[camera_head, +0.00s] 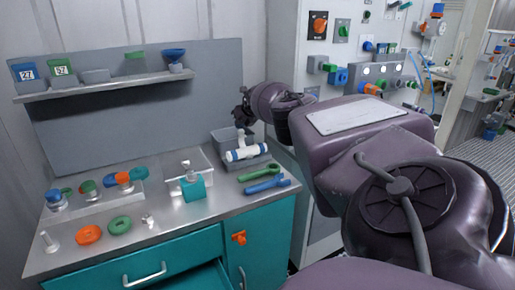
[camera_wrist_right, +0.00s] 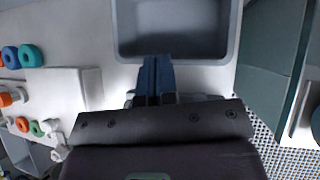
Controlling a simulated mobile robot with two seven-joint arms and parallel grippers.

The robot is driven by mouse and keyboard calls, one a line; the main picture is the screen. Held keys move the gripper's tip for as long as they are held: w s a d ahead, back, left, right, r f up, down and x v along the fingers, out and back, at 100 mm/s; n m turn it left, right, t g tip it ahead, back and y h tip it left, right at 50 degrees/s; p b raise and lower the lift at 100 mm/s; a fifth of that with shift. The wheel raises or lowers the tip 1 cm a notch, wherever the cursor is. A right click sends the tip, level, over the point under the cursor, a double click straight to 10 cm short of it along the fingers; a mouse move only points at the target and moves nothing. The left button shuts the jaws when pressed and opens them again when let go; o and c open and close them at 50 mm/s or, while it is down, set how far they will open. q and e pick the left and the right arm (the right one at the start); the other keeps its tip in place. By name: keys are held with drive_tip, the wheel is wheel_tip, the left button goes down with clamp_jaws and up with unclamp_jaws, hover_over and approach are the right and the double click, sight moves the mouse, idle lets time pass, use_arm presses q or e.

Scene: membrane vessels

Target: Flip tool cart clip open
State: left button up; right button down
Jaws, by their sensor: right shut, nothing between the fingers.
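The tool cart (camera_head: 180,250) is teal with a grey metal top. An orange clip (camera_head: 239,238) sits on its front, at the upper part of the right-hand door. I cannot make out the clip's exact position. My right gripper (camera_head: 241,116) is at the back right of the cart top, above a grey bin, far from the clip and higher than it. In the right wrist view its dark blue fingers (camera_wrist_right: 156,76) are together and empty, near the edge of the grey bin (camera_wrist_right: 172,54). The clip is not seen in that view. My left gripper is not in view.
A white cylinder (camera_head: 246,153) lies by the grey bin. A teal drawer (camera_head: 185,277) stands partly open left of the door.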

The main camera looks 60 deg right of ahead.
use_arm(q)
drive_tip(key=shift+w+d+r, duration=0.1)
use_arm(e)
drive_tip(key=shift+r, duration=0.1)
idle(0.3)
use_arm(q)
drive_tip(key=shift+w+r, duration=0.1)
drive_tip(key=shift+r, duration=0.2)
use_arm(e)
drive_tip(key=shift+r, duration=0.75)
use_arm(q)
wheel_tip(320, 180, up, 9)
drive_tip(key=p, duration=0.9)
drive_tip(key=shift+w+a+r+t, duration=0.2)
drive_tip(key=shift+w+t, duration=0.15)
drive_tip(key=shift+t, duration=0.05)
use_arm(e)
drive_tip(key=v, duration=1)
drive_tip(key=shift+s+r, duration=0.25)
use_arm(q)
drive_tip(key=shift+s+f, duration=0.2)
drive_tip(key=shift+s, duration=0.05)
